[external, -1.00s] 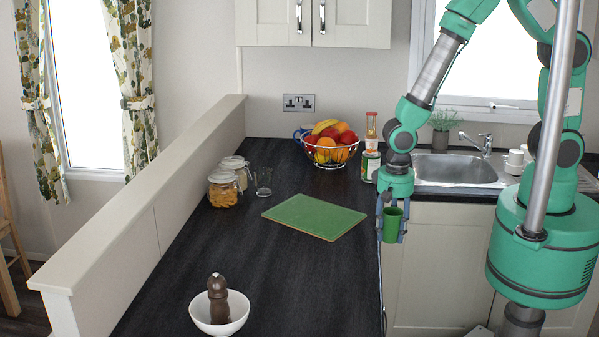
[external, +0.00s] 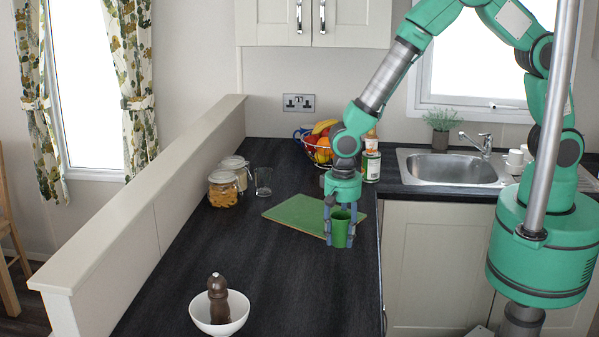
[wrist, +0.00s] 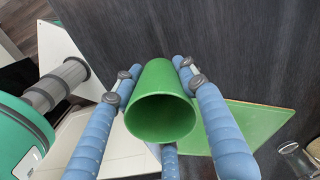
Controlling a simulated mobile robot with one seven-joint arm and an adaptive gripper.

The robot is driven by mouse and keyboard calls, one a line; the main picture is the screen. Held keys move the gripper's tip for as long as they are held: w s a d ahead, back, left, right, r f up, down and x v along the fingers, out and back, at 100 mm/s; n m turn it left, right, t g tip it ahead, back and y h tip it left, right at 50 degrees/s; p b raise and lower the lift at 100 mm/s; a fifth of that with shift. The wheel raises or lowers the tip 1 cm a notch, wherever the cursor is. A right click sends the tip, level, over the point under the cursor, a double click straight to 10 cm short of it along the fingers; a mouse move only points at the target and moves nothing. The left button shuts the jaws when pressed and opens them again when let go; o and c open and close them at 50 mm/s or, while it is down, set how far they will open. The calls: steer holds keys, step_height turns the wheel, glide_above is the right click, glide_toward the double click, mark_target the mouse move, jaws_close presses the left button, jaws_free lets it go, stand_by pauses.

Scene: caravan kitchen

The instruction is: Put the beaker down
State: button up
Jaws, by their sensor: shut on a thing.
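A green beaker (external: 341,229) is held upright between the fingers of my gripper (external: 341,222), near the right edge of the dark counter. In the wrist view the beaker (wrist: 160,103) sits between the blue fingers of my gripper (wrist: 157,85), its open mouth facing the camera. The gripper is shut on it. The beaker is in front of the lower right part of the green chopping board (external: 296,214) in the external view. I cannot tell whether its base touches the counter.
Two glass jars (external: 223,189) and a drinking glass (external: 263,181) stand at the back left. A fruit basket (external: 318,150) and a tin (external: 371,166) stand behind my arm. The counter's middle (external: 270,265) is clear.

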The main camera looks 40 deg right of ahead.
mark_target(334, 245)
steer(key=shift+w+a, duration=0.5)
steer(key=shift+a, duration=0.1)
steer(key=shift+f, duration=0.15)
steer(key=shift+f, duration=1.65)
steer(key=shift+f, duration=0.2)
steer(key=o, duration=1.1)
steer(key=shift+r, duration=0.1)
step_height(334, 245, up, 12)
steer(key=shift+s+r, duration=0.1)
